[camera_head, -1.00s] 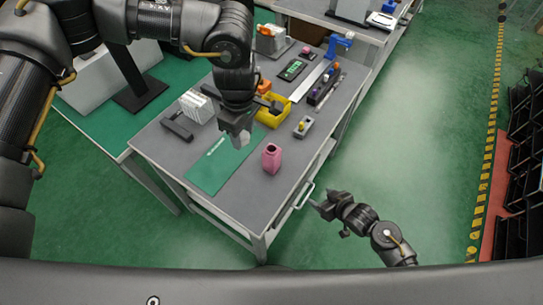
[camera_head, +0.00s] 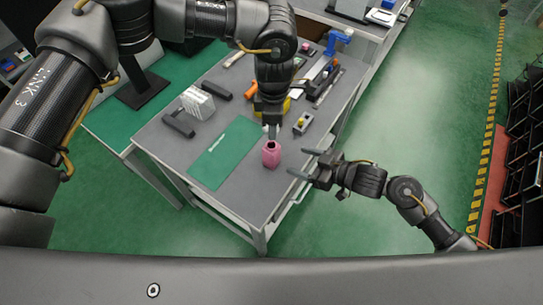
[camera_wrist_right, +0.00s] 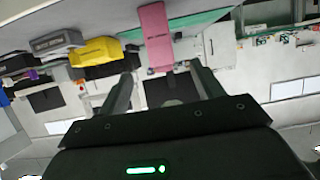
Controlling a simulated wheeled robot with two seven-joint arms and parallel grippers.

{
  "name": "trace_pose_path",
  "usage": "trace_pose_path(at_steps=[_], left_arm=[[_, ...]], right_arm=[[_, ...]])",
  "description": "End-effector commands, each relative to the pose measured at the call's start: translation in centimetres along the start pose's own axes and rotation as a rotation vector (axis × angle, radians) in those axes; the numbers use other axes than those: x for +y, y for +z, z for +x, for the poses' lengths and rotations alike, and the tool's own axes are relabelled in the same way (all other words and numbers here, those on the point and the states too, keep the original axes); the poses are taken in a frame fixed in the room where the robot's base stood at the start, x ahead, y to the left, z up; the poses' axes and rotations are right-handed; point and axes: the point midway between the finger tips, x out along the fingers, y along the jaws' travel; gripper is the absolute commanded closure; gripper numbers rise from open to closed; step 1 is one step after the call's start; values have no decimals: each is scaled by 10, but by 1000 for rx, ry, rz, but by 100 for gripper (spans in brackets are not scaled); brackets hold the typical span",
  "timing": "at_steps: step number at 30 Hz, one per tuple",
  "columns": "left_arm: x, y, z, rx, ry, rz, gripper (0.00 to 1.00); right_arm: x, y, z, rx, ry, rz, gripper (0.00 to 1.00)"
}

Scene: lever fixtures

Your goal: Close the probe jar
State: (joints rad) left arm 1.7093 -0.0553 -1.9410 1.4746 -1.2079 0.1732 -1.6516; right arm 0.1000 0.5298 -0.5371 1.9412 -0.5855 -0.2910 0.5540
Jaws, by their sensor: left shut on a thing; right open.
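The pink probe jar (camera_head: 271,156) stands upright on the grey table, just right of the green mat, with a dark opening at its top. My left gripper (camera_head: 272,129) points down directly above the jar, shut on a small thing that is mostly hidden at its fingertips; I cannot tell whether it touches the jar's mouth. My right gripper (camera_head: 300,163) is open and empty, right of the jar at the table's edge, fingers pointing towards it. In the right wrist view the jar (camera_wrist_right: 155,38) shows beyond and between the two open fingers (camera_wrist_right: 162,92).
The green mat (camera_head: 225,153) lies left of the jar. A white rack (camera_head: 197,103) and a black block (camera_head: 178,124) stand farther left. The yellow bin (camera_wrist_right: 97,52) shows in the right wrist view.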

Motion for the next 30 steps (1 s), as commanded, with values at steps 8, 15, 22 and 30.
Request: trace_pose_path(at_steps=[8,15,22,30], left_arm=[[0,0,0,0,0,1,76],[0,0,0,0,0,1,76],[0,0,0,0,0,1,76],[0,0,0,0,0,1,76]], right_arm=[[0,-1,38,2,-1,4,34],[0,-1,82,2,0,2,34],[0,0,109,0,1,1,34],[0,0,118,0,1,-1,34]])
